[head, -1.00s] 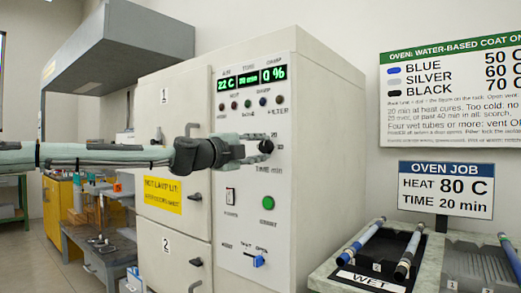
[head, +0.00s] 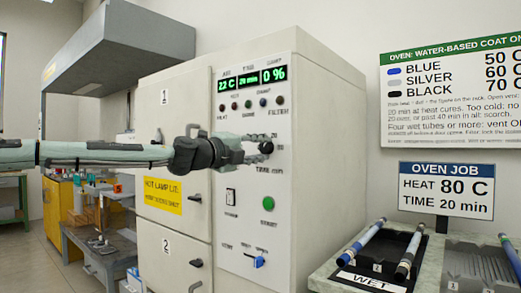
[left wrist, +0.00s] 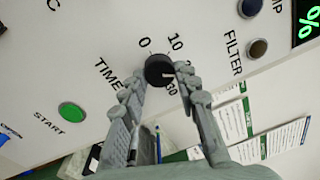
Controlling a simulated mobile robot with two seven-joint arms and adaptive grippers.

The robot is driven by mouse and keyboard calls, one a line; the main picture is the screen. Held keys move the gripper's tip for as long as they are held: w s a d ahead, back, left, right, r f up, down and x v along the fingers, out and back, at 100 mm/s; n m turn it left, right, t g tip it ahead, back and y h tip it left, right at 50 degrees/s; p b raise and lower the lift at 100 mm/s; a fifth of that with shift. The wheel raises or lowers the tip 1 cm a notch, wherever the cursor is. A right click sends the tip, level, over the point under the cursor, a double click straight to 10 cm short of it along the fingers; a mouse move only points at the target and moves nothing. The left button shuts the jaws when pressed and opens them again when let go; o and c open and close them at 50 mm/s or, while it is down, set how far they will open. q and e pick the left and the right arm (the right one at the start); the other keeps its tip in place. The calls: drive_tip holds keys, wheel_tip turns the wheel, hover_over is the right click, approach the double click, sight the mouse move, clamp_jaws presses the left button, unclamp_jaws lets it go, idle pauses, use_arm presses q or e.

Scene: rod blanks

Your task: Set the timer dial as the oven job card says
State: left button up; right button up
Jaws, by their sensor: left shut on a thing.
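The black timer dial (head: 266,147) sits on the white oven front, above the word TIME. In the left wrist view the dial (left wrist: 158,70) has a white mark pointing right, between 10 and 30. My left gripper (head: 254,150) is shut on it, with one finger on each side in the left wrist view (left wrist: 160,82). A finger hides the scale between 10 and 30. The oven display (head: 249,78) reads 22 C, a middle figure that looks like 20 min, and 0 %. The oven job card (head: 446,190) reads HEAT 80 C, TIME 20 min. My right gripper is not in view.
A green start button (head: 268,203) and a blue switch (head: 258,262) are below the dial. Small lamps (head: 249,103) are above it. A tray (head: 372,284) labelled WET, holding tubes, stands at the right. A larger coating chart (head: 450,95) hangs on the wall.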

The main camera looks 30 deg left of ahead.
use_arm(q)
drive_tip(key=o, duration=1.2)
drive_tip(key=shift+c, duration=0.2)
drive_tip(key=shift+s, duration=0.4)
drive_tip(key=s+a, duration=0.1)
drive_tip(key=s, duration=1)
drive_tip(key=shift+f, duration=0.35)
drive_tip(key=shift+a, duration=0.15)
